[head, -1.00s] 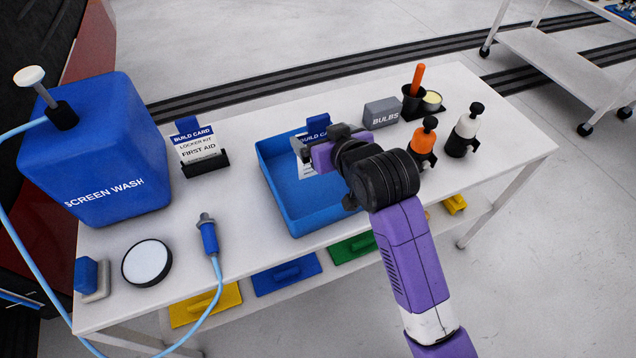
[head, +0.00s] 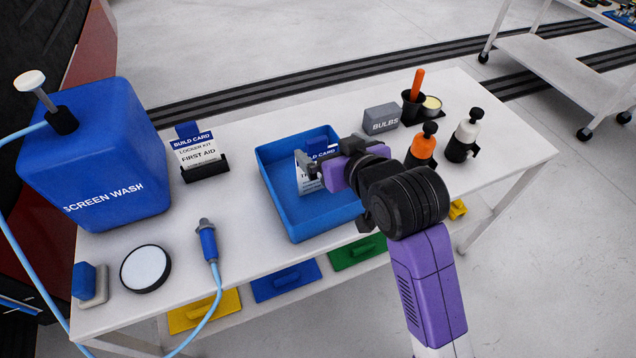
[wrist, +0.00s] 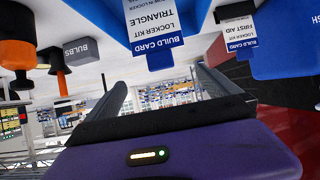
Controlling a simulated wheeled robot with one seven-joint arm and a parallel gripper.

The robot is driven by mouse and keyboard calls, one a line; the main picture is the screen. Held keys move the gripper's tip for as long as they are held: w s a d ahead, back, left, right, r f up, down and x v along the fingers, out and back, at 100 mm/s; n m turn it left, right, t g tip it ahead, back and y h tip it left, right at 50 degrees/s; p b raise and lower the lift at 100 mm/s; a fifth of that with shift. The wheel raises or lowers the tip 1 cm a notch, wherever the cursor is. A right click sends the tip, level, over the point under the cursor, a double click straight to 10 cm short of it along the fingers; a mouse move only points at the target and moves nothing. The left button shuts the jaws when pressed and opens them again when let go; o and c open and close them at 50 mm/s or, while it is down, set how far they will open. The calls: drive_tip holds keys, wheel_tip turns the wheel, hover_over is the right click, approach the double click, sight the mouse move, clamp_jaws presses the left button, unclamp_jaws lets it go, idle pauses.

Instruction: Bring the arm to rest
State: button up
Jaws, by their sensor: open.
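My gripper (head: 312,166) is above the right part of the blue tray (head: 277,205) in the head view. In the wrist view its two fingers (wrist: 163,90) stand apart with nothing between them. A build card (wrist: 152,25) reading "Locker Kit Triangle" shows beyond the fingers in the wrist view. In the head view the card is partly hidden behind my gripper. My purple and black arm reaches in from the lower right.
On the white table (head: 262,118) stand the screen wash container (head: 95,160), a First Aid card (head: 195,152), a bulbs box (head: 381,118), an orange bottle (head: 421,148) and a white bottle (head: 464,137). A blue-handled tool (head: 208,242) with a hose lies at the front.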

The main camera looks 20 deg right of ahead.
drive_tip(key=shift+v, duration=1.2)
wheel_tip(320, 180, up, 6)
drive_tip(key=t, duration=0.4)
drive_tip(key=s+f, duration=0.4)
drive_tip(key=s, duration=0.7)
drive_tip(key=s+f+g, duration=0.1)
drive_tip(key=s+f, duration=0.3)
drive_tip(key=s, duration=0.8)
drive_tip(key=s+f, duration=0.4)
drive_tip(key=s, duration=0.8)
drive_tip(key=shift+s, duration=0.2)
